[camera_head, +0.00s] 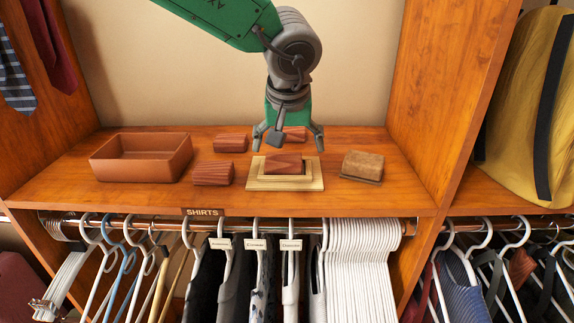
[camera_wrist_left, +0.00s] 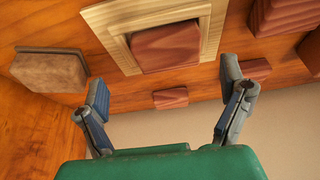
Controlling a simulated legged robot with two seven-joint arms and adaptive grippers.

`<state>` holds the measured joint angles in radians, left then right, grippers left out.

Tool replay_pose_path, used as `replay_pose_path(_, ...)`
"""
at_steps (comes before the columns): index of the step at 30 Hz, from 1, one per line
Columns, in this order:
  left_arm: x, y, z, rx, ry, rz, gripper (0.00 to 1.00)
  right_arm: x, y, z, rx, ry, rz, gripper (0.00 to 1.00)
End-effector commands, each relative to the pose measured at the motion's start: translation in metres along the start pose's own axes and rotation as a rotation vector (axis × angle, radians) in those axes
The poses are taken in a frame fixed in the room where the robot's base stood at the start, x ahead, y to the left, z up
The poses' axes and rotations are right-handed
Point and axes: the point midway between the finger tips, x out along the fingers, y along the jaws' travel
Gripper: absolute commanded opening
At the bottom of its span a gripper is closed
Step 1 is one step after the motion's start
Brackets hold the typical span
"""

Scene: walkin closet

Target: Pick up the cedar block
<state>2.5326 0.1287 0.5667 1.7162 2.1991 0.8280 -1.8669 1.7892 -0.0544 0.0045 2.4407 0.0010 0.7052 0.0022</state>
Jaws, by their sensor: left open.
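A reddish-brown grooved cedar block (camera_head: 284,163) sits on a pale stepped wooden stand (camera_head: 287,184) on the shelf. It also shows in the left wrist view (camera_wrist_left: 166,47), within the stand's pale frame (camera_wrist_left: 112,42). My left gripper (camera_head: 288,138) is open and empty, pointing down just above and behind this block. In the left wrist view its fingertips (camera_wrist_left: 165,80) are spread wide, with the block beyond the gap between them. Similar blocks lie left of the stand (camera_head: 213,173), farther back left (camera_head: 230,143) and behind the gripper (camera_head: 296,133). My right gripper is out of view.
An open reddish-brown box (camera_head: 140,174) stands at the left of the shelf (camera_head: 330,199). A brown brush-like block (camera_head: 362,164) lies right of the stand. A wooden upright (camera_head: 445,95) bounds the right side. Hangers (camera_head: 362,260) hang below the front edge.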

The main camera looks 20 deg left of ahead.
Motion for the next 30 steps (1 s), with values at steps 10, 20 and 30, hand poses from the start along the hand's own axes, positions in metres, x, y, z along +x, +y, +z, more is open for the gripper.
replay_pose_path(10,0.043,-0.004,-0.001,0.0,-0.001,-0.003,0.9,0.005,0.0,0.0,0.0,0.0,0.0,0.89)
replay_pose_path(20,0.043,-0.004,-0.001,0.0,-0.001,-0.001,0.51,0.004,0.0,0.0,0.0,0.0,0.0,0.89)
replay_pose_path(30,0.043,-0.005,-0.002,-0.001,-0.002,-0.001,0.36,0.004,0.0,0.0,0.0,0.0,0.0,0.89)
